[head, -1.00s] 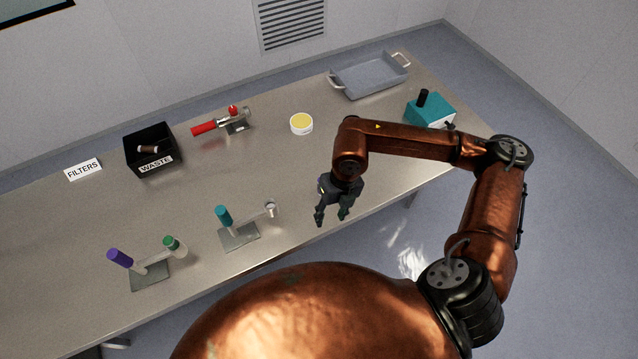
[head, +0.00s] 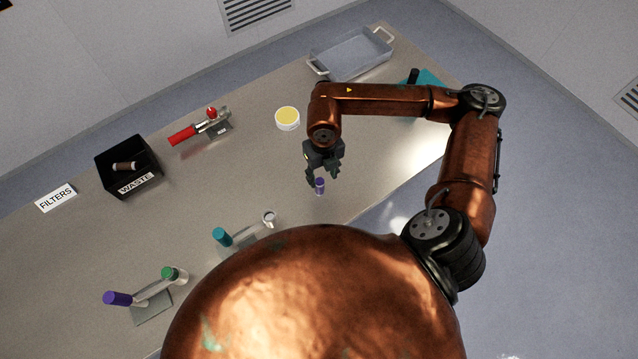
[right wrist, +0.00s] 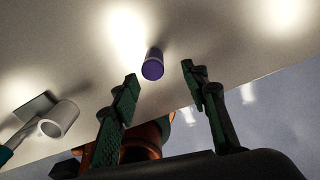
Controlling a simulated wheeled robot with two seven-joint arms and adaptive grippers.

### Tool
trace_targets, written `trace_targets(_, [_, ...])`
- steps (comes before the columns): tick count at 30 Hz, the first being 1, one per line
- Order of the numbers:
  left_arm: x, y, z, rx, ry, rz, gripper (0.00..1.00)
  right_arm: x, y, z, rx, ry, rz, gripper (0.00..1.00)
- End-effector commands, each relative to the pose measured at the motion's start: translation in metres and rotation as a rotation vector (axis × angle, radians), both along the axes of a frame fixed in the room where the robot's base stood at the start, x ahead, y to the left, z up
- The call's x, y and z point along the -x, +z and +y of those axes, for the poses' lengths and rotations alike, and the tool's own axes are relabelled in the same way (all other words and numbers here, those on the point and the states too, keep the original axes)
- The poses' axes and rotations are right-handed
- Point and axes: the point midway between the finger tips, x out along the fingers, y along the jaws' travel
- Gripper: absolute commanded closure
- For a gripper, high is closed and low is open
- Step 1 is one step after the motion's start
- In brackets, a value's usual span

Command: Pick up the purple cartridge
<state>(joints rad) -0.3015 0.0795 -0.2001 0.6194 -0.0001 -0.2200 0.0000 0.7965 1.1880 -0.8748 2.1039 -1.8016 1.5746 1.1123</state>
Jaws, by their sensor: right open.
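A larger purple-topped piece (head: 117,298) sits on a stand at the lower left. My left gripper is not in view.
A teal-topped stand with a pale cup (head: 268,217) is left of the cartridge. Further back are a black waste bin (head: 108,157), a FILTERS sign (head: 56,198), a red-handled tool (head: 183,135), a yellow-topped tub (head: 287,118) and a grey tray (head: 352,57). The table's front edge is close by.

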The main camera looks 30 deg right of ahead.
Motion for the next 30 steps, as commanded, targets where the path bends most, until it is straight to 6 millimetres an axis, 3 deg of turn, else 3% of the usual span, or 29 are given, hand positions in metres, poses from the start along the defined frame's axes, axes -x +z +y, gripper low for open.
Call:
trace_targets(3, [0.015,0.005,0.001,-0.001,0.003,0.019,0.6,-0.001,-0.012,0.005,-0.002,0.003,0.002,0.59])
trace_targets(6, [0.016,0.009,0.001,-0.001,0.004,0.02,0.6,-0.002,-0.028,0.008,-0.003,0.002,0.003,0.59])
trace_targets(12, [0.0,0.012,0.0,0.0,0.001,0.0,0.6,-0.002,-0.049,0.007,-0.001,-0.001,0.0,0.59])
trace_targets(20, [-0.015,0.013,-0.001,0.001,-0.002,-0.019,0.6,-0.002,-0.051,0.006,-0.001,-0.001,-0.001,0.59])
trace_targets(30, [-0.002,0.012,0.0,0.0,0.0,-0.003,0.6,-0.002,-0.051,0.006,-0.001,-0.002,-0.001,0.83])
